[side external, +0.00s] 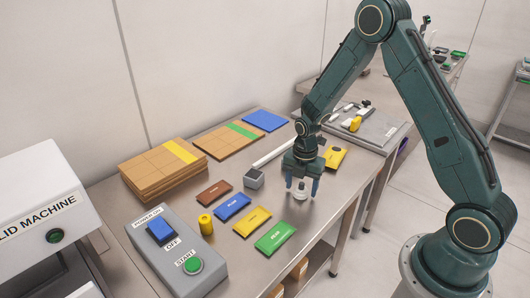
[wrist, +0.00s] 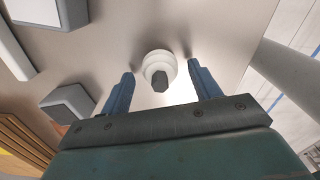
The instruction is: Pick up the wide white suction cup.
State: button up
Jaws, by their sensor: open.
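The wide white suction cup (side external: 300,195) stands on the metal table, right under my gripper. In the wrist view the cup (wrist: 152,62) shows as stepped white rings with a dark grey stem (wrist: 160,81) in the middle. My gripper (side external: 301,188) is above the cup with its two blue fingers apart. In the wrist view my gripper (wrist: 164,76) has one finger on each side of the cup, with bare table between each finger and it. The gripper is open and holds nothing. I cannot tell exactly how high the fingertips are.
A grey cube holder (side external: 254,179) stands left of my gripper, and a white bar (side external: 275,150) lies behind it. Brown, blue, yellow and green packets (side external: 275,236) lie in front, near a yellow cylinder (side external: 205,224). A grey switch box (side external: 175,250) is at the front left.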

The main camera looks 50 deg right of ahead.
aim_at(302, 183)
jog(key=shift+c, duration=0.4)
jog(key=c, duration=1)
notch_tip(302, 183, up, 20)
dwell(0.5)
dwell(0.4)
